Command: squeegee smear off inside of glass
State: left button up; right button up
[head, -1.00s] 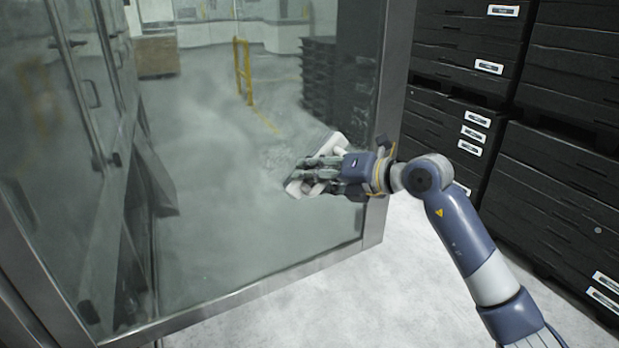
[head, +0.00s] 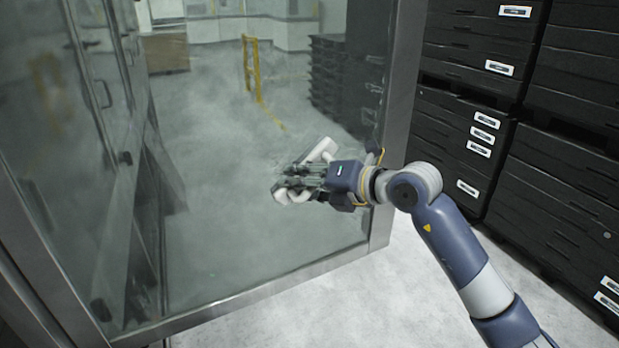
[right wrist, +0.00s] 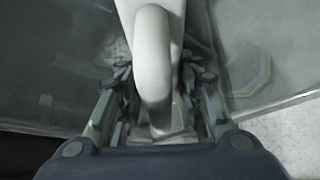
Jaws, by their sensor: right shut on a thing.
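The framed glass panel (head: 230,235) fills the left and middle of the head view, with a cloudy, hazy smear (head: 205,130) over much of it. My right gripper (head: 290,183) is in front of the lower right part of the glass, shut on a white squeegee (head: 320,150). In the right wrist view the squeegee's white looped handle (right wrist: 153,60) sits between the two fingers (right wrist: 158,105). The squeegee is tilted and close to the glass; I cannot tell whether its edge touches. My left gripper is not in view.
The metal frame (head: 398,120) edges the glass on the right and bottom. Stacks of black crates (head: 560,170) stand at the right. The pale floor (head: 300,315) is clear below. A yellow barrier (head: 252,70) shows through the glass.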

jog(key=shift+s+a+r+p, duration=0.1)
jog(key=shift+s+a, duration=0.35)
jog(key=shift+a, duration=0.6)
jog(key=shift+s+a+f+p, duration=0.15)
jog(key=shift+s+a, duration=0.25)
jog(key=shift+a, duration=0.7)
jog(key=shift+s+a+r+p, duration=0.15)
jog(key=shift+s+a, duration=0.3)
jog(key=shift+a, duration=0.6)
jog(key=shift+d+r+p, duration=0.1)
jog(key=shift+r+p, duration=0.3)
jog(key=shift+r, duration=0.3)
jog(key=shift+w+d+f+b, duration=0.1)
jog(key=shift+w+d+b, duration=0.2)
jog(key=shift+d, duration=0.4)
jog(key=w+d+b, duration=0.1)
jog(key=w+d, duration=0.3)
jog(key=d, duration=0.5)
jog(key=shift+b, duration=0.35)
jog(key=shift+s, duration=0.1)
jog(key=s+d, duration=0.2)
jog(key=s, duration=0.3)
jog(key=shift+s+d+b, duration=0.25)
jog(key=shift+b, duration=0.2)
